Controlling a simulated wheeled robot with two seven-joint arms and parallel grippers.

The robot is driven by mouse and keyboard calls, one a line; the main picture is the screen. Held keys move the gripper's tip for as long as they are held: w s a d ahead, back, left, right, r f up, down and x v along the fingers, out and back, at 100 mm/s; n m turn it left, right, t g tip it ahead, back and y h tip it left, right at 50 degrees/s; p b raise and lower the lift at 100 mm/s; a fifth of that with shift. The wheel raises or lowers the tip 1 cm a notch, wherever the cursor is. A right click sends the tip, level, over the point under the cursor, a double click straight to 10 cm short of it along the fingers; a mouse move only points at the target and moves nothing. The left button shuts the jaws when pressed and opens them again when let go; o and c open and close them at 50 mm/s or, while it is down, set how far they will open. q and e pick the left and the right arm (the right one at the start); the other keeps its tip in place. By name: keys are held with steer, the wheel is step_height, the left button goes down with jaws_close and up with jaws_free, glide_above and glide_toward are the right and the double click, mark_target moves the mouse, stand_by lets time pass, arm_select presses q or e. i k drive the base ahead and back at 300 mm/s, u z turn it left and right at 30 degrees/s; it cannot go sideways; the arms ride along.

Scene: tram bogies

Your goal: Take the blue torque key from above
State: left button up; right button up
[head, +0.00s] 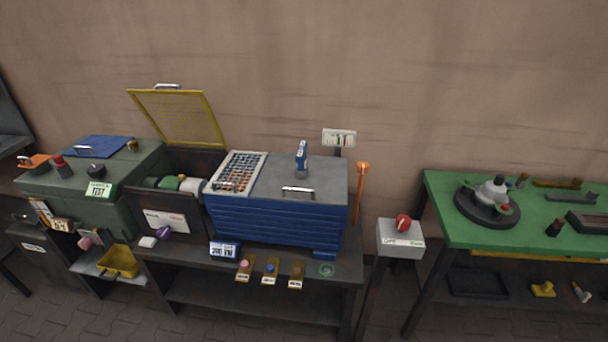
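No thing in view is clearly readable as the blue torque key. A small upright blue object (301,158) with a pale patch stands on the grey top of the blue ribbed machine (275,218). A small tan tag with a blue knob (270,267) sits at the front edge of the dark bench, between a tag with a pink knob (245,266) and one with a brown knob (297,273). They are too small to tell which is a key. Neither of my grippers shows in the head view.
A raised yellow mesh lid (180,117) stands behind an open dark box. A grey post box with a red knob (403,224) stands right, before a green table (445,222).

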mark_target(301, 169)
steer(key=z, duration=1.05)
steer(key=i, duration=0.35)
steer(key=u, duration=0.2)
